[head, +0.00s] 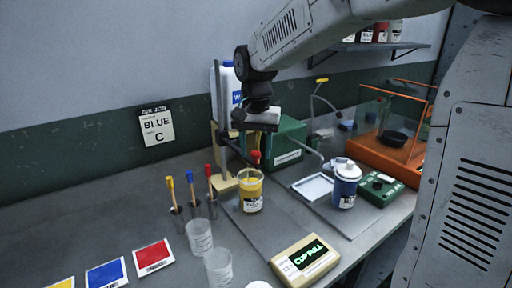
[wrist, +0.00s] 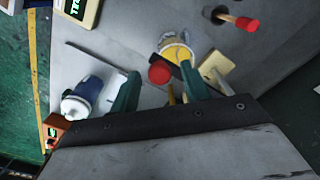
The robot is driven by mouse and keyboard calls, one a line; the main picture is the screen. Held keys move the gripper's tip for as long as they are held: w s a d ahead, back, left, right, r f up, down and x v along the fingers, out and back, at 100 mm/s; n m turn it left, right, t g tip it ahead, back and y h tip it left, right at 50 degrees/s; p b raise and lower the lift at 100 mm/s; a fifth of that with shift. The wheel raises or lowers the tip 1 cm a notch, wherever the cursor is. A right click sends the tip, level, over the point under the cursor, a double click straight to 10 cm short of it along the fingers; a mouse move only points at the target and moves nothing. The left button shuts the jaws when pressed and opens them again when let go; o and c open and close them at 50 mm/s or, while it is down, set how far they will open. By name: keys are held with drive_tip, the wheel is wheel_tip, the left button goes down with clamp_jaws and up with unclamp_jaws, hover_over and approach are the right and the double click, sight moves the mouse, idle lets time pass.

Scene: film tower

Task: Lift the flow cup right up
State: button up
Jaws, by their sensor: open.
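A clear beaker of yellow liquid (head: 250,191) stands on a grey plate in the middle of the bench. A red knob (head: 255,157) rises above it and looks like the top of the flow cup's handle; the cup itself is hidden, apparently in the liquid. My gripper (head: 258,142) points down just above the knob. In the wrist view the red knob (wrist: 160,72) shows between my two teal fingers, which are apart and hold nothing. The yellow liquid (wrist: 178,54) lies just beyond it.
A stand post (head: 222,110) rises close left of my gripper, with a green box (head: 290,145) behind. A blue-and-white can (head: 345,187) stands right. Clear cups (head: 199,238) and colour-handled sticks (head: 190,185) are front left.

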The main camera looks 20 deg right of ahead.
drive_tip(key=shift+c, duration=0.3)
clamp_jaws()
wheel_tip(320, 180, up, 21)
drive_tip(key=shift+f, duration=0.2)
drive_tip(key=shift+r, duration=0.1)
drive_tip(key=shift+o, duration=0.3)
unclamp_jaws()
wheel_tip(320, 180, up, 8)
hover_over(256, 152)
drive_tip(key=shift+f, duration=0.2)
